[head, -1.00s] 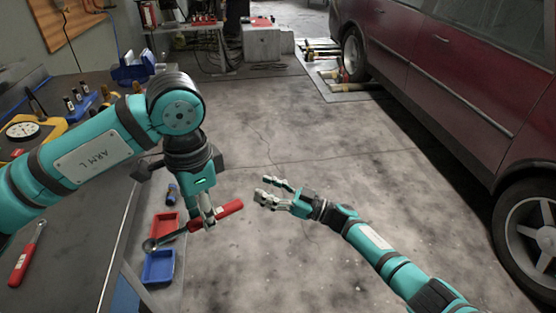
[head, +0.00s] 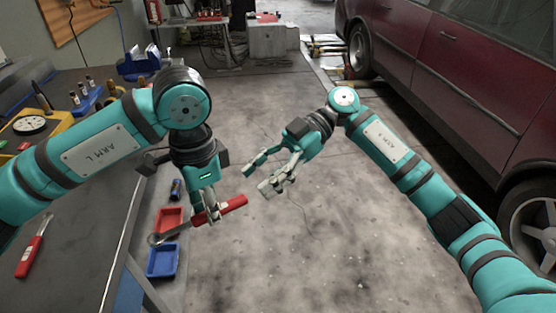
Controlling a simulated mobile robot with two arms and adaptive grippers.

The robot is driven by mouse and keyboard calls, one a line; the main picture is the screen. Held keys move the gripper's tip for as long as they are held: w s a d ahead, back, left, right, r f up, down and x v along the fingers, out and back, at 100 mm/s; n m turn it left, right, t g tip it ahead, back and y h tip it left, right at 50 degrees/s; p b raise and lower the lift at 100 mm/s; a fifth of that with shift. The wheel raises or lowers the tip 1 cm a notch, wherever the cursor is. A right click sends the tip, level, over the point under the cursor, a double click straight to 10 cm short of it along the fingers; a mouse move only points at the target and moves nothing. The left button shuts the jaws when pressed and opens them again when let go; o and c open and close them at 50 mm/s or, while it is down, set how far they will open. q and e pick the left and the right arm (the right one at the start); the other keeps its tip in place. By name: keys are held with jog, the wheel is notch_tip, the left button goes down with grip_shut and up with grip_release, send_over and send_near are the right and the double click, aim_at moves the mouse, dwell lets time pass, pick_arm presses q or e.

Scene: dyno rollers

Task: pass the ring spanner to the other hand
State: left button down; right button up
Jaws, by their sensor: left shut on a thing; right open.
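The ring spanner (head: 233,204) has a red handle and a dark metal ring end that points to the lower left. My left gripper (head: 210,212) is shut on it near the middle and holds it in the air beyond the bench edge. The red handle end sticks out to the right of the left fingers. My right gripper (head: 257,179) is open and empty. Its fingers point left toward the red handle end, a little above and to the right of it, with a gap between them.
Another red-handled tool (head: 32,252) lies on the grey bench (head: 85,235) at left. A red bin (head: 167,222) and a blue bin (head: 163,262) are beyond the bench edge, below the spanner. A dark red car (head: 460,85) stands at right. The concrete floor between is clear.

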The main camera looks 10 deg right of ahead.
aim_at(233, 200)
jog(key=x, duration=0.7)
jog(key=shift+d+r, duration=0.1)
grip_shut()
pick_arm(q)
jog(key=c, duration=1.1)
grip_release()
jog(key=shift+o, duration=0.2)
notch_tip(233, 200, up, 12)
